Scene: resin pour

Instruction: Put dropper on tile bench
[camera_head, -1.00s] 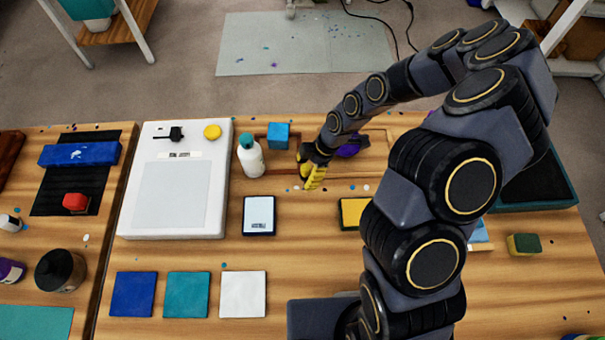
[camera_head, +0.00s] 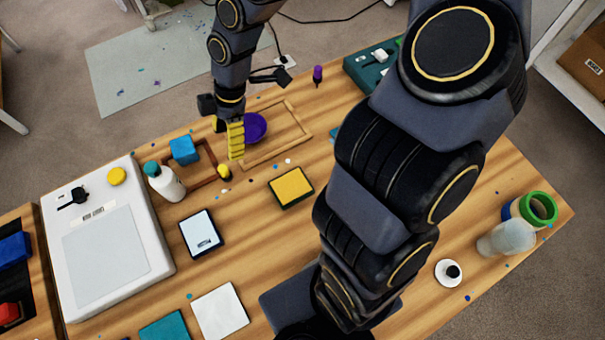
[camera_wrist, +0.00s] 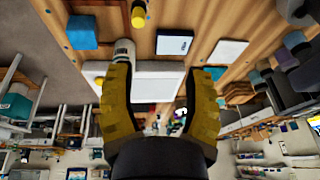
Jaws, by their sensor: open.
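A small upright item with a purple top and dark lower part (camera_head: 317,75) stands at the back of the wooden bench (camera_head: 350,130); it may be the dropper. A small yellow-topped item (camera_head: 224,171) lies just below my gripper in the head view; I cannot tell if it is a dropper. Part of a teal tile (camera_head: 165,328) and a white tile (camera_head: 220,311) lie at the bench's front left. My gripper (camera_head: 236,140) is beside the purple bowl (camera_head: 255,127) and partly covers it. In the wrist view my gripper (camera_wrist: 163,75) is open, nothing between the fingers.
A white-bodied bottle (camera_head: 168,184), a blue cube (camera_head: 184,150) and empty wooden frames (camera_head: 275,155) surround the gripper area. A scale (camera_head: 201,234) and yellow pad (camera_head: 291,187) lie in front.

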